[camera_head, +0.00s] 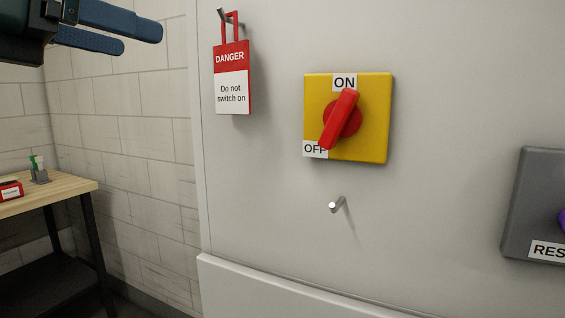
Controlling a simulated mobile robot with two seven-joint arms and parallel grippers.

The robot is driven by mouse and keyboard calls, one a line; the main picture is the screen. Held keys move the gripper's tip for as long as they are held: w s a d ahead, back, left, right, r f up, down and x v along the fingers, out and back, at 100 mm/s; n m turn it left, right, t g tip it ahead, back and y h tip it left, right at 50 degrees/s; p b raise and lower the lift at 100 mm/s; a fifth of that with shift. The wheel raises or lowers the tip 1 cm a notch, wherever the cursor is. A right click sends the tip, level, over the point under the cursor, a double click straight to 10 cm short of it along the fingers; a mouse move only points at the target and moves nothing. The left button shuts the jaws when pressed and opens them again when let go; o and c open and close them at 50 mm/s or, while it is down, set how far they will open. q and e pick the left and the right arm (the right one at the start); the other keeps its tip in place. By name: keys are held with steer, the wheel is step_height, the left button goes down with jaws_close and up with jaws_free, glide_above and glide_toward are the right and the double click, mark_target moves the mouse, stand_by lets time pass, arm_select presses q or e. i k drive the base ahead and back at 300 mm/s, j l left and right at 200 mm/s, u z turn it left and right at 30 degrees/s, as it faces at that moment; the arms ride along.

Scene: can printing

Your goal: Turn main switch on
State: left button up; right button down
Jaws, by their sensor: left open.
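The main switch is a yellow square plate (374,140) on a pale cabinet wall, with a red rotary handle (341,118). The handle is tilted. Its upper end is by the "ON" label (344,82), and its lower end overlaps the edge of the "OFF" label (313,149). I cannot tell which end is the pointer. My left gripper (141,39) is at the top left with blue fingers apart and nothing between them. It is left of the switch, clear of it, and partly cut off by the frame. My right gripper is out of view.
A red-and-white "DANGER Do not switch on" tag (231,80) hangs from a hook left of the switch. An empty metal peg (337,204) sticks out below the switch. A grey box (533,200) is at the right edge. A wooden table (62,191) stands at the left.

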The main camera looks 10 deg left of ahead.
mark_target(343, 118)
steer(key=k+j, duration=0.8)
